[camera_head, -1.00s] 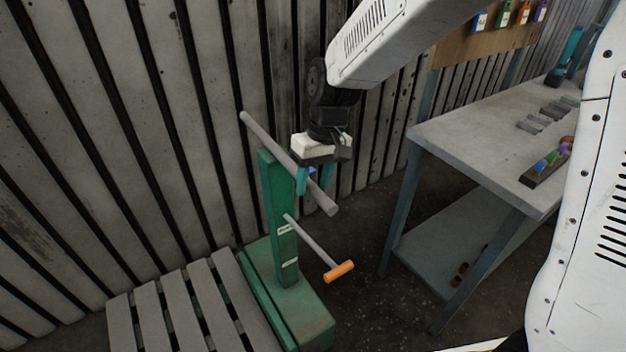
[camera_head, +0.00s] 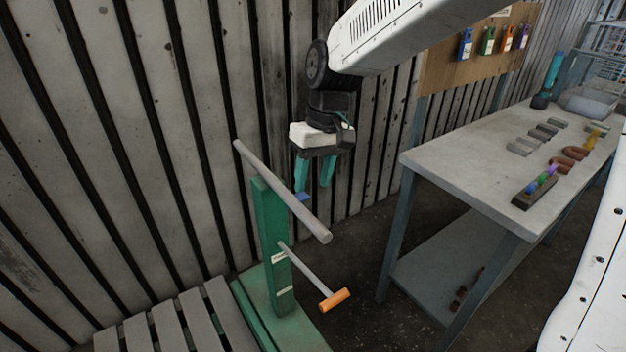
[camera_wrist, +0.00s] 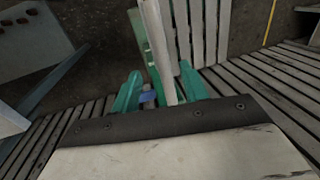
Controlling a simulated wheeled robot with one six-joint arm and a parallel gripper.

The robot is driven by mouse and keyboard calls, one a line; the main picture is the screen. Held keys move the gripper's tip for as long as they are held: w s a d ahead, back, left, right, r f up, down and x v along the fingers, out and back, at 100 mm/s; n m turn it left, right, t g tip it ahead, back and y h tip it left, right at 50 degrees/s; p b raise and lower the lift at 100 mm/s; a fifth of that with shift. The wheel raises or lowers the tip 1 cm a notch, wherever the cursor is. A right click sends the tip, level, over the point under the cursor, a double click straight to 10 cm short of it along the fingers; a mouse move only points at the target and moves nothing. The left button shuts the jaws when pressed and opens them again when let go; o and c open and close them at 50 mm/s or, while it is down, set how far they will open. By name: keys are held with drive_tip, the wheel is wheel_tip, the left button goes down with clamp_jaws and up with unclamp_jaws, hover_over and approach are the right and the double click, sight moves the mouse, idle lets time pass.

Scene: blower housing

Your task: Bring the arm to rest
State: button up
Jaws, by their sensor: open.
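My gripper (camera_head: 314,174) hangs from my white arm with its two teal fingers pointing down and apart. Nothing shows between the fingers in the head view. It is above and just behind the grey horizontal bar (camera_head: 285,192) on top of the green post (camera_head: 271,235). A small blue piece (camera_head: 303,197) shows by the bar below the left finger. In the wrist view, the teal fingers (camera_wrist: 160,92) are spread, with the grey bar (camera_wrist: 158,45) running between them in the picture and the blue piece (camera_wrist: 149,96) beside it.
A thinner rod with an orange handle (camera_head: 335,300) sticks out from the post. A slatted pallet (camera_head: 186,325) lies at the lower left. A grey workbench (camera_head: 440,155) with several small parts stands at the right. A ribbed wall (camera_head: 140,150) is close behind.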

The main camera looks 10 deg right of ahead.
drive_tip(key=s+d+r+m+t+h, duration=0.1)
drive_tip(key=s+d+r+m, duration=0.1)
drive_tip(key=s+d, duration=0.7)
drive_tip(key=s+d+r+m+t+h, duration=0.1)
drive_tip(key=s+d+r+m, duration=0.2)
drive_tip(key=s+d, duration=0.6)
drive_tip(key=s, duration=0.6)
drive_tip(key=shift+s+d+r, duration=0.2)
drive_tip(key=shift+d+r, duration=0.05)
drive_tip(key=shift+d, duration=0.05)
